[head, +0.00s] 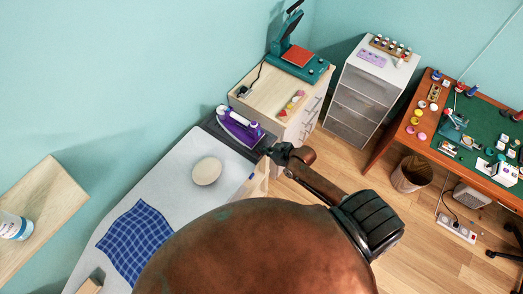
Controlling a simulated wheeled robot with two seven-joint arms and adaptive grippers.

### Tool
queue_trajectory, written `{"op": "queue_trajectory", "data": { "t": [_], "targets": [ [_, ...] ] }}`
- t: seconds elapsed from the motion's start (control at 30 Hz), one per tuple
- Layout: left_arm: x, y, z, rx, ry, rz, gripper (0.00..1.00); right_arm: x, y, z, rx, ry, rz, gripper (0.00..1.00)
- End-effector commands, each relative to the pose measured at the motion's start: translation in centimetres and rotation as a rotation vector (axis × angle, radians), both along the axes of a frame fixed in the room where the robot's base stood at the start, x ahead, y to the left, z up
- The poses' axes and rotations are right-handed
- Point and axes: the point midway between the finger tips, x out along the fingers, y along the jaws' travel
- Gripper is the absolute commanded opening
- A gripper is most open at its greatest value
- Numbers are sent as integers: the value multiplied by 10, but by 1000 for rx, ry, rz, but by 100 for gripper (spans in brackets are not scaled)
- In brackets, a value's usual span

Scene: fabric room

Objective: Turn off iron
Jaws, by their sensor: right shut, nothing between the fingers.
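The purple and white iron (239,127) rests on the dark end of the grey ironing board (180,160), near the wall. My right gripper (267,152) is shut and empty, just to the right of and below the iron in the head view. A small gap shows between its fingertips and the iron. Any switch or light on the iron is too small to make out. My own large brown arm link covers the lower middle of the view and hides part of the board. My left gripper is not in view.
A cream round object (207,171) and a blue plaid cloth (136,241) lie on the board. A wooden cabinet (262,95) with a teal press (300,62) stands behind. Drawers (362,98), a desk (400,125) and a bin (411,174) are at right, with open floor between.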

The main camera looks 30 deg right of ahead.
Motion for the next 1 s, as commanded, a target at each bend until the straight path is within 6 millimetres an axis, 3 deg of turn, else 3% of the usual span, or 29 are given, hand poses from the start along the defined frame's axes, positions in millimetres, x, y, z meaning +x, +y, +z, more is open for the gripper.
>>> {"op": "queue_trajectory", "data": {
  "t": [1.0],
  "targets": [
    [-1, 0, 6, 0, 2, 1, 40, 7, 4, -8, 1, 2, 0, 0]
  ]
}}
